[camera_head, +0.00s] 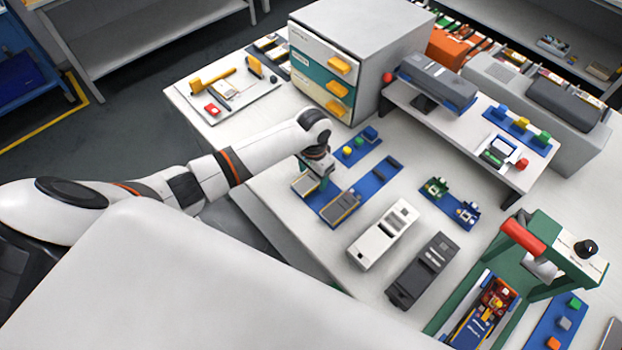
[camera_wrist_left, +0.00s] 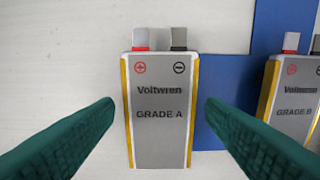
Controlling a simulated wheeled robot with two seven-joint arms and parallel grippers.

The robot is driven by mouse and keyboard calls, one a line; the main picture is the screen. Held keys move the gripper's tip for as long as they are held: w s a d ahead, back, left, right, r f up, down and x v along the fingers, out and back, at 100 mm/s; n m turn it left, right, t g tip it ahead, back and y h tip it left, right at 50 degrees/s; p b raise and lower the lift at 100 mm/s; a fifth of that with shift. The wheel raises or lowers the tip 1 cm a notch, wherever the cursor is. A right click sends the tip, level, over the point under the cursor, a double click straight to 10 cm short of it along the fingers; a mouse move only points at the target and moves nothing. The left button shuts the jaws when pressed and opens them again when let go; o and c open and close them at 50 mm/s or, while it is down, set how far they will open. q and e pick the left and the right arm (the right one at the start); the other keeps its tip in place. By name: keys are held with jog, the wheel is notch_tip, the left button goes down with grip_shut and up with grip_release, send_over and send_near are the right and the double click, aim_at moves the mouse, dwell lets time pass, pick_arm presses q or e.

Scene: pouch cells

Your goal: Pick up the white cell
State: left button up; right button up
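A flat pouch cell (camera_wrist_left: 157,145) marked "Voltwren GRADE A" lies under my left gripper in the left wrist view. Its face is light grey, with yellow side edges, a red plus tab and a dark minus tab. My left gripper (camera_wrist_left: 160,106) is open, one green finger on each side of the cell, apart from it. In the head view the same gripper (camera_head: 320,170) points down over the cells and partly hides them. A second grey cell (camera_wrist_left: 295,95) marked "GRADE B" lies to the right. My right gripper is not in view.
A blue mat (camera_wrist_left: 225,55) lies right of and beside the Grade A cell. A white slotted device (camera_head: 383,235) and a dark one (camera_head: 422,270) stand nearby on the table. A drawer cabinet (camera_head: 375,40) and a green press (camera_head: 560,245) stand farther off.

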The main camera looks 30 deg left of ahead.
aim_at(313, 178)
pick_arm(q)
jog(key=c, duration=0.7)
notch_tip(313, 178, up, 10)
jog(key=b, duration=0.1)
